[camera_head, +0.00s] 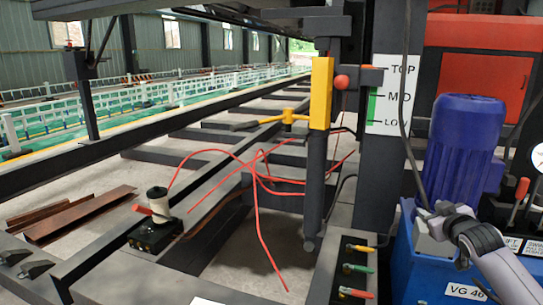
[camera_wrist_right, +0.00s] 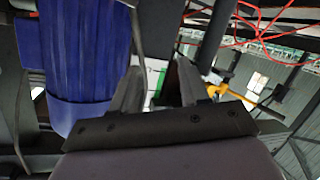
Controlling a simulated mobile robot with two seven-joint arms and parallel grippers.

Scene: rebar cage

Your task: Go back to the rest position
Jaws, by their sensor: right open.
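My right gripper (camera_head: 430,213) is at the right of the head view, in front of the lower part of a blue motor (camera_head: 462,140) and above a blue tank (camera_head: 412,270). In the right wrist view its two fingers stand apart with nothing between them, so the gripper (camera_wrist_right: 157,80) is open and empty. The blue motor (camera_wrist_right: 82,55) fills the left of that view, beside the left finger. My left gripper is not in the head view.
A dark post with a TOP/MID/LOW scale (camera_head: 388,95) stands left of my gripper. Left of it are a yellow lever fitting (camera_head: 321,92), loose red wires (camera_head: 262,185) and a spool on a black box (camera_head: 157,225). Small coloured valves (camera_head: 357,268) sit at the bottom.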

